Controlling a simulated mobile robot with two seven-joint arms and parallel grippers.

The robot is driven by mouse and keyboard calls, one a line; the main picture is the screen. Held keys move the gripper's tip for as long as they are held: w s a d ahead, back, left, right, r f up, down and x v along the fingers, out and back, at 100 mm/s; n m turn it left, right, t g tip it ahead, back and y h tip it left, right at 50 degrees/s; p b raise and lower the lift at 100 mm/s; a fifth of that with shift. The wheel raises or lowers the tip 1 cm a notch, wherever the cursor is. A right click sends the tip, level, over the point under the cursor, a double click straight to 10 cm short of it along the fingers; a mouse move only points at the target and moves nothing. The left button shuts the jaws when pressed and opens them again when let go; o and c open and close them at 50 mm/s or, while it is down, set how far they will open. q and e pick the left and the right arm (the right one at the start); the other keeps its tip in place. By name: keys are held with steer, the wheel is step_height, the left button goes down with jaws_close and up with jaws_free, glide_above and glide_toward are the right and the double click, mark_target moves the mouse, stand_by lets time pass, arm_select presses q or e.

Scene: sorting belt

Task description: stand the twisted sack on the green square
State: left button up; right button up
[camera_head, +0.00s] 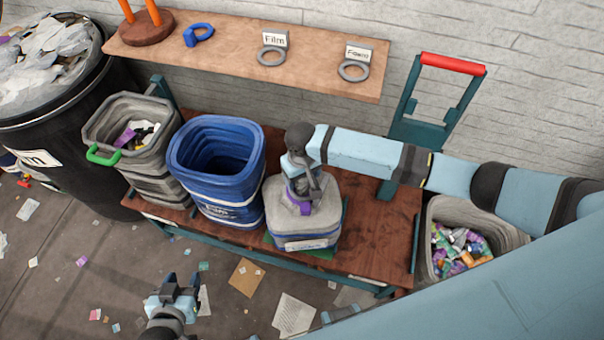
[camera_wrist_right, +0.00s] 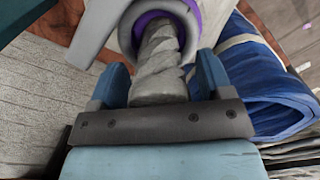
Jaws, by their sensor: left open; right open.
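The twisted sack (camera_head: 303,222) is grey with a blue band and stands upright on the wooden cart. Green edges of the green square (camera_head: 322,252) show under it; the sack hides the rest. Its twisted grey neck (camera_wrist_right: 160,60) with a purple ring (camera_wrist_right: 165,18) shows in the right wrist view. My right gripper (camera_head: 302,190) is over the top of the sack; in its wrist view, the open fingers (camera_wrist_right: 160,80) stand on either side of the neck. My left gripper (camera_head: 175,290) is open and empty, low in front of the cart.
A blue bin (camera_head: 235,205) stands close left of the sack, and a grey bin with a green handle (camera_head: 150,170) further left. A shelf (camera_head: 235,50) holds signs and rings behind. A bin of cans (camera_head: 465,225) stands right. Scraps litter the floor (camera_head: 60,270).

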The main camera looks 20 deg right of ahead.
step_height(320, 180, up, 12)
steer(key=shift+r, duration=0.15)
stand_by(0.3)
stand_by(0.4)
steer(key=s+a+n+t+y, duration=0.1)
steer(key=s+a+t+y, duration=0.15)
steer(key=s, duration=0.75)
steer(key=s+d+r+m+t+h, duration=0.1)
steer(key=s+d+h, duration=0.1)
steer(key=s+d, duration=1.25)
steer(key=w+a+f+t+y, duration=0.1)
steer(key=w+a+f+t, duration=0.2)
steer(key=f, duration=0.3)
steer(key=w+a+f+t+y+p, duration=0.1)
steer(key=w+a+f+t, duration=0.2)
steer(key=a+f+t, duration=0.1)
steer(key=shift+f+n, duration=0.4)
steer(key=shift+f, duration=0.45)
steer(key=shift+y, duration=0.25)
